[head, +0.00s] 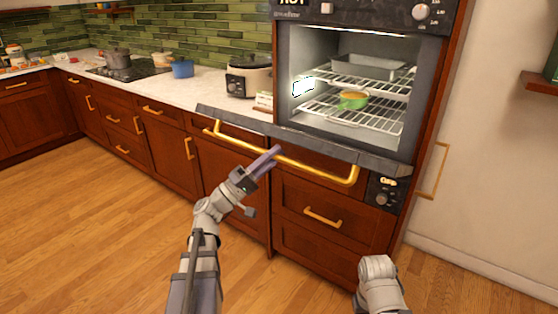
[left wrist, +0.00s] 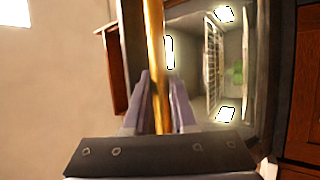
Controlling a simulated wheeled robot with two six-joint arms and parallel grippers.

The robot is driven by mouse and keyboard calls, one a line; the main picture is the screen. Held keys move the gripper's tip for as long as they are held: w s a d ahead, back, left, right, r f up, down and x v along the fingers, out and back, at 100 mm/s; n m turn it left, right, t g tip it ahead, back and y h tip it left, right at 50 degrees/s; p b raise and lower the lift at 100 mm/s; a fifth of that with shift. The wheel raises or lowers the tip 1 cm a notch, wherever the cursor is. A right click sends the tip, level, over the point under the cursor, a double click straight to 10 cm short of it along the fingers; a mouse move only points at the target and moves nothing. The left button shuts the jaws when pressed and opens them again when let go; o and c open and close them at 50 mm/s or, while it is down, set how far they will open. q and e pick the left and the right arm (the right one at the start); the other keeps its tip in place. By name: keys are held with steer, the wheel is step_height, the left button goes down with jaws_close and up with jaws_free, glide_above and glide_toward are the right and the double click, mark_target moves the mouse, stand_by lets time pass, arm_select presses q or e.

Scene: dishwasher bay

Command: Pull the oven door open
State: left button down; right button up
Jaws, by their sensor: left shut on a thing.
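The oven door (head: 235,118) is swung down well open, seen nearly edge-on below the lit oven cavity (head: 325,60). Its gold bar handle (head: 315,170) runs along its outer side; in the left wrist view the handle (left wrist: 156,60) passes between my fingers. My left gripper (head: 272,156) is shut on the handle, left of its middle. Its fingers (left wrist: 160,105) sit on either side of the bar. Part of my right arm shows at the bottom right of the head view, but its gripper is not in view.
Drawers with gold handles (head: 322,217) lie below the door. The counter (head: 215,85) holds a cooker (head: 248,77). The wooden floor in front is clear.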

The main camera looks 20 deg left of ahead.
arm_select(q)
step_height(320, 180, down, 19)
steer(key=s+b, duration=0.2)
steer(key=b, duration=1.5)
steer(key=shift+s+a+r, duration=0.15)
steer(key=shift+s+a, duration=0.15)
steer(key=shift+a, duration=0.05)
steer(key=c, duration=0.7)
jaws_free()
steer(key=shift+c, duration=0.2)
steer(key=b+v, duration=0.4)
steer(key=v, duration=0.4)
steer(key=shift+b, duration=0.3)
steer(key=shift+w+d, duration=0.15)
steer(key=shift+d, duration=0.05)
